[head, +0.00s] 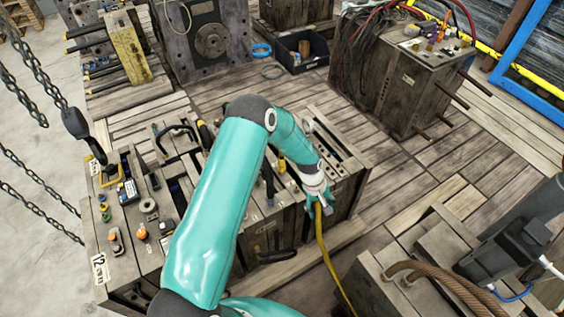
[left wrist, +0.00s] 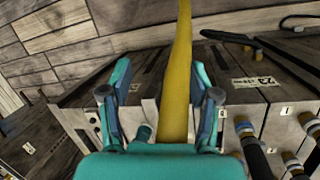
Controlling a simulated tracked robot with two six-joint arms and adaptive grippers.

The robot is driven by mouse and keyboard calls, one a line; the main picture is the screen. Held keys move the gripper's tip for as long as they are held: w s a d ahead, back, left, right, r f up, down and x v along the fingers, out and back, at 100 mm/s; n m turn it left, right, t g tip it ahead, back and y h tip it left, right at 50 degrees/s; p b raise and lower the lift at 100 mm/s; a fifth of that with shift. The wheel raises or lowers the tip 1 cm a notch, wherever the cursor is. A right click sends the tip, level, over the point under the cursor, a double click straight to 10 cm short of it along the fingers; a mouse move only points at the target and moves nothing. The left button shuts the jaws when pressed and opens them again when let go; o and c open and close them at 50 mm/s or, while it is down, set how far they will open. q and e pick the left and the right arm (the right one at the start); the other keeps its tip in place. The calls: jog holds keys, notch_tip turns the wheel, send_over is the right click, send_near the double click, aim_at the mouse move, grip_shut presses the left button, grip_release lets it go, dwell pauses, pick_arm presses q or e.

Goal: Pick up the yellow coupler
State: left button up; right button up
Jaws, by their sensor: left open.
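A yellow hose (head: 326,255) hangs down the near side of the long mould block, beside my left gripper (head: 322,204). In the left wrist view the yellow hose (left wrist: 176,60) runs between the two fingers of my left gripper (left wrist: 160,80). The fingers are spread apart, with gaps on both sides of the hose. The hose's lower end passes behind the gripper body, so I cannot make out a coupler on it. A small yellow fitting (head: 281,164) stands on the block close to my left forearm. My right gripper is not in view.
The long mould block (head: 345,158) carries several fittings and handles. Blue-and-yellow fittings (left wrist: 245,128) stand close to the right of my left gripper. A mould with red hoses (head: 407,85) stands at the back right. Chains (head: 28,95) hang at left. Wooden decking is clear at right centre.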

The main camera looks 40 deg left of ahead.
pick_arm(q)
jog(key=w+a+r+n+y, duration=0.1)
jog(key=w+a+r+n, duration=0.15)
jog(key=a, duration=0.25)
jog(key=w+a+r+n, duration=0.2)
jog(key=w+a+n, duration=0.1)
jog(key=a, duration=0.3)
notch_tip(320, 180, up, 7)
jog(key=n+g+y, duration=0.1)
jog(key=n+y, duration=0.1)
jog(key=n, duration=0.5)
send_over(280, 156)
jog(key=shift+m, duration=0.25)
notch_tip(280, 156, down, 10)
jog(key=b, duration=0.3)
jog(key=shift+d, duration=0.1)
jog(key=f+b, duration=0.2)
jog(key=f, duration=0.1)
jog(key=f+b, duration=0.1)
jog(key=shift+w+f, duration=0.3)
jog(key=shift+f, duration=0.35)
grip_shut()
